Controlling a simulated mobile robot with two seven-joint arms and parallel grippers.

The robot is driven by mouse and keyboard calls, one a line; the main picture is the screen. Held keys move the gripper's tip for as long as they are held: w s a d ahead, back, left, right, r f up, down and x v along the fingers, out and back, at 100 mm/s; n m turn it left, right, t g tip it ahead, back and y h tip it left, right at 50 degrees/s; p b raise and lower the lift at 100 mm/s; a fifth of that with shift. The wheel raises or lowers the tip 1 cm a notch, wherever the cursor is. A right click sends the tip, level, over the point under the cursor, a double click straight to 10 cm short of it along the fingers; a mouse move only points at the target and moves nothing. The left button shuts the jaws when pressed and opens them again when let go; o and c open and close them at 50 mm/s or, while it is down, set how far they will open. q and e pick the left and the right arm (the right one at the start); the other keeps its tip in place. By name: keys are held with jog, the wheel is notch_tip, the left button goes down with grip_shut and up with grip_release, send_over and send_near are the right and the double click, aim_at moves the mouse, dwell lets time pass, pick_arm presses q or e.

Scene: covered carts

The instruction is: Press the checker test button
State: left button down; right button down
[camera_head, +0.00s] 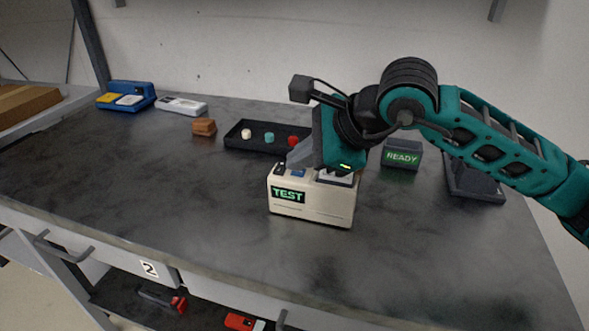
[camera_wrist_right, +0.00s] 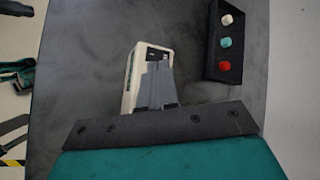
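The checker (camera_head: 312,207) is a cream box with a green-lit TEST display on its front; it stands upright on the dark bench. A blue button-like patch (camera_head: 298,173) shows on its top. In the right wrist view the checker (camera_wrist_right: 131,82) lies under my fingers, which hide much of its top. My right gripper (camera_head: 297,160) is over the checker, fingers pointing down at its top; in the right wrist view its fingers (camera_wrist_right: 158,68) are together with nothing between them. I cannot tell whether they touch the checker. My left gripper is not in view.
A black tray (camera_head: 235,142) with white, teal and red knobs is behind the checker. A READY display box (camera_head: 402,156) stands to the right. A brown block (camera_head: 204,127), a blue device (camera_head: 127,95) and a white device (camera_head: 181,105) are at back left. The bench front is clear.

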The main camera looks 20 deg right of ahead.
aim_at(301, 175)
jog(key=shift+r, duration=0.3)
jog(key=shift+a+r+p, duration=0.1)
jog(key=shift+r+p, duration=1.35)
jog(key=shift+r, duration=1.15)
jog(key=shift+f, duration=0.1)
